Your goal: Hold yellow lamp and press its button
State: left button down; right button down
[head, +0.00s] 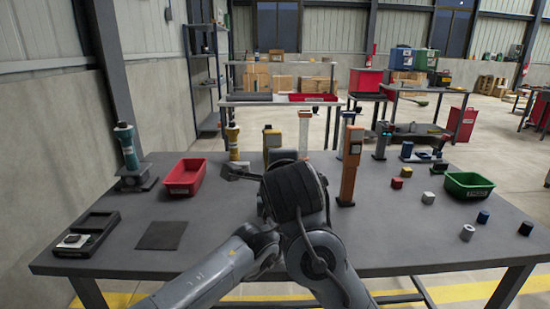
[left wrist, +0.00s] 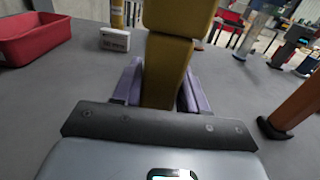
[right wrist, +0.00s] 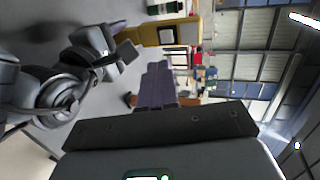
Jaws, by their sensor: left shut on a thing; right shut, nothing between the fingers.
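The yellow lamp (head: 272,138) stands past my arms in the head view, its lower part hidden behind them. In the left wrist view the yellow lamp (left wrist: 168,70) rises between the purple fingers of my left gripper (left wrist: 154,92), which is shut on its lower part. In the right wrist view the lamp (right wrist: 152,34) lies sideways in the picture, with a pale square button panel (right wrist: 167,37) facing the camera. My right gripper (right wrist: 156,82) is shut and empty, apart from the lamp. Both grippers' fingertips are hidden in the head view.
An orange lamp (head: 350,170) stands close on the right. A red bin (head: 185,177) is at left, a green bin (head: 468,185) at right. Small blocks and cylinders lie on the right. Several other upright devices stand along the back. The front left table has a dark mat (head: 162,236).

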jog(key=r+x, duration=0.1)
jog(key=x, duration=0.8)
jog(key=shift+w, duration=0.55)
jog(key=shift+f, duration=0.1)
